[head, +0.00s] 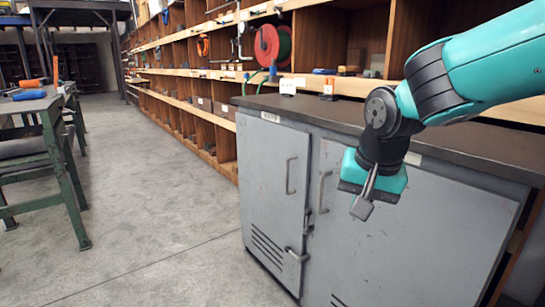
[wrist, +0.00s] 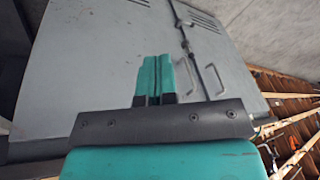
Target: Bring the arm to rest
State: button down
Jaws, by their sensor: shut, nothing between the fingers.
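My gripper (head: 363,206) hangs in the head view at the right, at the end of my teal and black arm. It points down in front of the grey metal cabinet (head: 262,177). In the wrist view my gripper (wrist: 154,58) shows its two teal fingers side by side. They are shut with nothing between them. Behind them the grey cabinet doors (wrist: 95,60) fill much of the wrist view. I cannot tell whether the fingers touch the doors. No flanged pipe can be made out in either view.
The cabinet has a dark top (head: 330,113) with small items on it and door handles (head: 291,176) near my gripper. Wooden shelving (head: 205,95) runs along the wall behind. A green-legged workbench (head: 50,150) stands at the left. The concrete floor (head: 150,200) between is clear.

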jog(key=s+n+g+y, duration=0.3)
jog(key=s+n, duration=0.8)
jog(key=s, duration=1.1)
notch_tip(320, 180, up, 24)
jog(key=p, duration=2.5)
jog(key=shift+w+f+m, duration=0.15)
jog(key=shift+w+m, duration=0.1)
jog(key=shift+m, duration=0.05)
jog(key=shift+a, duration=0.1)
jog(key=shift+a, duration=0.1)
